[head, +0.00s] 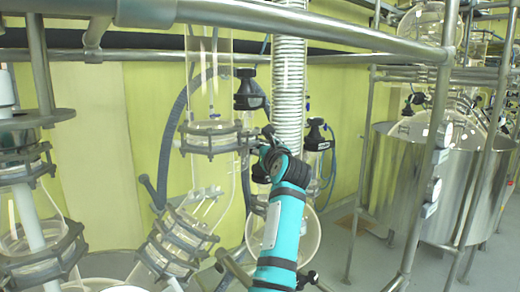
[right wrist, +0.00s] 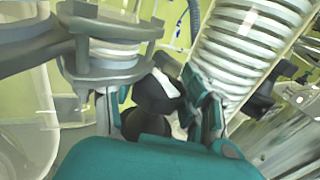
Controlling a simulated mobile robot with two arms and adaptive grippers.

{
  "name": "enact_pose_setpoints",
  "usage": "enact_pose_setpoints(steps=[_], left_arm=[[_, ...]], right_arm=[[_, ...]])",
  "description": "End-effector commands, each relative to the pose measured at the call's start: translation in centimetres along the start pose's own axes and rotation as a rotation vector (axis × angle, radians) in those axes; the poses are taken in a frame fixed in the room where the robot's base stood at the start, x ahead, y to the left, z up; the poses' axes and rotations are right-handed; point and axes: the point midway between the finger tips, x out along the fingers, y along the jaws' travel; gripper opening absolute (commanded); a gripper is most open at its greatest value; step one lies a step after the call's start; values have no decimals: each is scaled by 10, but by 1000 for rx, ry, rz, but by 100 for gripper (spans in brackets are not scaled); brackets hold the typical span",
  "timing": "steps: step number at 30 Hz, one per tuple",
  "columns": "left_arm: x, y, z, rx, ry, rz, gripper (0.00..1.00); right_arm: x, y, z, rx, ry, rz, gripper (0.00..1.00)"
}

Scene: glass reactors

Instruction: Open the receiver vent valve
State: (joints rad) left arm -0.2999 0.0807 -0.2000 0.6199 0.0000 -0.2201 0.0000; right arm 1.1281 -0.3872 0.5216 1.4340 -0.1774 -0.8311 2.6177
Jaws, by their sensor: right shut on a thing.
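My right gripper (head: 268,142) reaches up from the bottom middle in the head view, at the metal clamp ring (head: 210,137) of a vertical glass vessel (head: 209,90). In the right wrist view the gripper (right wrist: 165,105) has its two fingers on either side of a black valve knob (right wrist: 153,94) with a pale stripe, and is shut on it. The knob sits beside the flange clamp (right wrist: 105,45). In the head view the fingers and arm mostly hide this knob. How far the valve is turned cannot be told. My left gripper is not in view.
Other black knobs (head: 248,90) are close by. Steel rails (head: 290,22) cross above. A glass column with clamps (head: 40,215) stands at left, a large steel vessel (head: 375,180) at right.

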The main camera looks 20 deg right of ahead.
Motion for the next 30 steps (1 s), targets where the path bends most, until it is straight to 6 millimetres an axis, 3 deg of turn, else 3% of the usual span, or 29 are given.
enact_pose_setpoints(steps=[1, 16, 26, 27, 30], left_arm=[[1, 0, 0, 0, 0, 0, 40], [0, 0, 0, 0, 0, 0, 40], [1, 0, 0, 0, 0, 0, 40], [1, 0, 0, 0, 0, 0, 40], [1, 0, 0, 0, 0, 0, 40]], right_arm=[[-1, 12, -5, 5, 2, 33, 16], [1, 9, -9, 9, 12, 662, 17], [0, 12, -11, 6, 14, 747, 17], [0, 12, -11, 6, 15, 747, 47], [0, 12, -10, 6, 14, 746, 60]])
